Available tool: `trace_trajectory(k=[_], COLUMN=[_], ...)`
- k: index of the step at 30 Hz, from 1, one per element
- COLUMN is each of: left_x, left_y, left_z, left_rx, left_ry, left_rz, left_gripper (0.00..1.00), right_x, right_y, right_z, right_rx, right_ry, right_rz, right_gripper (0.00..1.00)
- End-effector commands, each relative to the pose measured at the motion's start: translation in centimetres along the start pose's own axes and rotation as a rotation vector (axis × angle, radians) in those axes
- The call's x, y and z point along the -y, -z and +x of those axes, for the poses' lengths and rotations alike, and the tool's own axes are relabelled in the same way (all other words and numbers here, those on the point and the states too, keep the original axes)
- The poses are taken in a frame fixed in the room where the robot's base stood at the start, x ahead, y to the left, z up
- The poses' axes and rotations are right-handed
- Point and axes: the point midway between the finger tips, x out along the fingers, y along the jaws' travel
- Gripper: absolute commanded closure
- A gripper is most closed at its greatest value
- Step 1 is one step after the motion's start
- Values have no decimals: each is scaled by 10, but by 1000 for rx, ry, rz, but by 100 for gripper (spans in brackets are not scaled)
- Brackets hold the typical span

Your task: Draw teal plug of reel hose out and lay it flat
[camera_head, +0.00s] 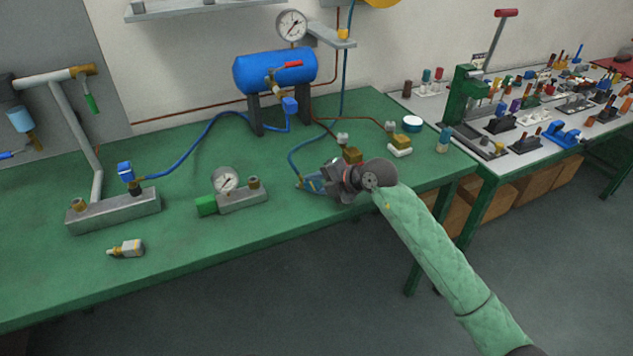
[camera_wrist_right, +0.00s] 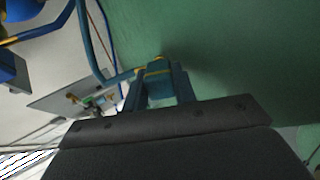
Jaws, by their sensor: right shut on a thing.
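The teal reel hose (camera_head: 291,158) hangs down from the upper right and curves onto the green bench to my right gripper (camera_head: 308,184). My right gripper is shut on the teal plug at the hose's end, low over the front of the bench. In the right wrist view, the teal plug (camera_wrist_right: 158,88) with yellow bands sits between the two fingers of my right gripper (camera_wrist_right: 158,80), with the teal hose (camera_wrist_right: 85,45) running from it to the upper left. Whether the plug touches the bench is hidden. My left gripper is not in view.
A gauge block (camera_head: 242,198) with a green end stands left of my right gripper. A blue tank (camera_head: 275,72) stands behind. A brass fitting (camera_head: 351,156) is close behind the gripper. The bench front (camera_head: 190,262) has clear room.

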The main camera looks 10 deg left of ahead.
Motion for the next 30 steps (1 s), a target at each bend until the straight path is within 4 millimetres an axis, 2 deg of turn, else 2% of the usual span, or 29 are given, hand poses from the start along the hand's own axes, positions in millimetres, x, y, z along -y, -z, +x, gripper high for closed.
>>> trace_trajectory(k=[4, 5, 8, 9, 23, 26, 30], left_x=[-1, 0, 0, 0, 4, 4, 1], left_y=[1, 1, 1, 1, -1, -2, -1], left_z=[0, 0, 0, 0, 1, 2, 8], left_rx=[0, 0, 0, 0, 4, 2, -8], left_ry=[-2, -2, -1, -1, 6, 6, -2], left_rz=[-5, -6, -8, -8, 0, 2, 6], left_gripper=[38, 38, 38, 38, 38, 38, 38], right_x=[0, 0, 0, 0, 3, 4, 4], right_y=[0, 0, 0, 0, 0, 0, -1], right_z=[0, 0, 0, 0, 0, -5, -23], right_rx=[0, 0, 0, 0, -1, 0, 1], right_ry=[0, 0, 0, 0, 5, 5, 3], right_rz=[0, 0, 0, 0, 2, 2, 1], right_gripper=[100, 69, 50, 48, 48, 48, 48])
